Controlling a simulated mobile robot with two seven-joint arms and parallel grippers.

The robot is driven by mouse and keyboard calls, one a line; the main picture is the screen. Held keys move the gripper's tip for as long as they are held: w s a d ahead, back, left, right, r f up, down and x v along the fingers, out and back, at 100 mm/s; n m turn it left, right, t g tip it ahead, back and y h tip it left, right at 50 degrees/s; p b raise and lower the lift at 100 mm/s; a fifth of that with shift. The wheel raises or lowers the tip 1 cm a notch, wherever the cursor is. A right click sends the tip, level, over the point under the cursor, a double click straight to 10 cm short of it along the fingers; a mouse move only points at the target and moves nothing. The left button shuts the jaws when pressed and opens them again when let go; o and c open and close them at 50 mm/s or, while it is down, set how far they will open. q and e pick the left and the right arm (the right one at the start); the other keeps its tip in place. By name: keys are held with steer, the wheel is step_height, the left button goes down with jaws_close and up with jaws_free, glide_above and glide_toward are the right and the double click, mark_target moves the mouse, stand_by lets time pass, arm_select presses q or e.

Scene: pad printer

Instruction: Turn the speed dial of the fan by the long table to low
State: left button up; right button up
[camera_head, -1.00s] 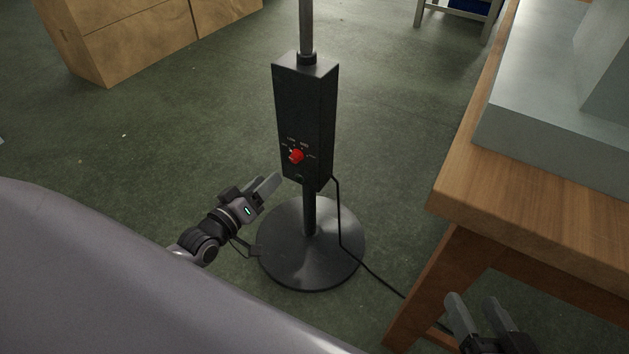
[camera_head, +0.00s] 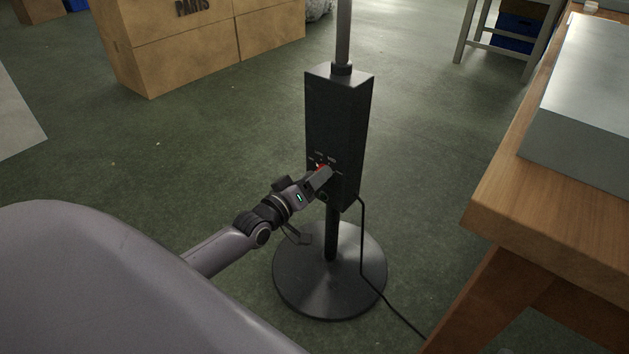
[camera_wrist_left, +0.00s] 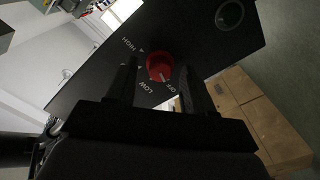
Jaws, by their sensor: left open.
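The fan's black control box (camera_head: 334,120) is on a pole above a round black base (camera_head: 300,283). Its red speed dial (camera_wrist_left: 158,66) shows in the left wrist view, with HIGH, LOW and OFF lettered around it. A pale mark on the dial points toward OFF. In the head view the dial (camera_head: 320,166) is mostly hidden by my left gripper (camera_head: 323,178). My left gripper (camera_wrist_left: 157,78) is open, its fingers on either side of the dial in the wrist view. I cannot tell whether they touch it. My right gripper is out of view.
The long wooden table (camera_head: 510,205) stands on the right with a grey block (camera_head: 585,115) on it. A cable (camera_head: 363,262) runs from the box along the floor toward the table. Cardboard boxes (camera_head: 180,60) stand behind.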

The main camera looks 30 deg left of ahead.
arm_select(q)
steer(key=shift+w, duration=0.2)
jaws_close()
